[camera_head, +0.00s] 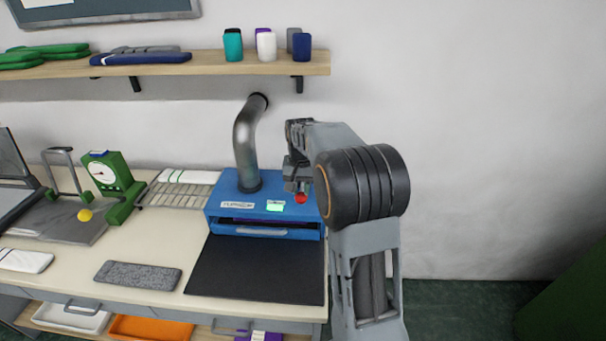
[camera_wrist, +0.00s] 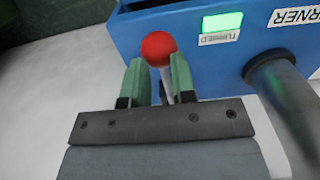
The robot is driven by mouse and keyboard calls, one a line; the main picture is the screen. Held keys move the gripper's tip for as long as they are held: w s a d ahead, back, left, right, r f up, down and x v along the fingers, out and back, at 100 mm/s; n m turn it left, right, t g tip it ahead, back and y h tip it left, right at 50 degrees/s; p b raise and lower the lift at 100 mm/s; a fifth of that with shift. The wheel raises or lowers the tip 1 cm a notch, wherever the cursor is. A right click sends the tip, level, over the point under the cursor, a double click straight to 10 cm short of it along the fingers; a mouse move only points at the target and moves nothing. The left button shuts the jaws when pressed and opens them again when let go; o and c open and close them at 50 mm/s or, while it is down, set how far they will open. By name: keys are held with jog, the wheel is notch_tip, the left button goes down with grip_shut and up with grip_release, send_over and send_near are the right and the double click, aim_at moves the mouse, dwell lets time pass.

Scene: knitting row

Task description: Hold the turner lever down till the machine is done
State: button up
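The turner is a blue box (camera_head: 222,205) with a lit green panel, which also shows in the wrist view (camera_wrist: 222,22) above a small label that seems to read "TURNED". The lever has a red ball knob (camera_head: 301,198), seen close up in the wrist view (camera_wrist: 159,48), on a pale stem (camera_wrist: 167,84). My gripper (camera_wrist: 161,72) has its two green fingers on either side of the stem, just below the knob. A gap shows at the left finger; the stem appears close to the right one. Whether the lever is pressed down cannot be told.
A metal pipe (camera_head: 246,145) rises from the turner's top. A black mat (camera_head: 255,270) lies before it, with a grey knitted piece (camera_head: 138,274) to the left. A green dial scale (camera_head: 109,175) and a wire rack (camera_head: 178,195) stand further left. A shelf (camera_head: 200,65) hangs above.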

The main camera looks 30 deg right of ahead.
notch_tip(320, 180, up, 12)
jog(key=p, duration=0.9)
jog(key=shift+f, duration=0.1)
dwell(0.4)
jog(key=s+a+n+t+b, duration=0.2)
jog(key=s+a, duration=0.3)
jog(key=s, duration=0.6)
jog(key=s+a+n+t+b, duration=0.1)
jog(key=s+a, duration=0.4)
jog(key=s, duration=0.5)
jog(key=shift+s+a+f+n+t+b, duration=0.15)
jog(key=shift+s+f+n+t+b, duration=0.25)
jog(key=shift+n+t, duration=0.7)
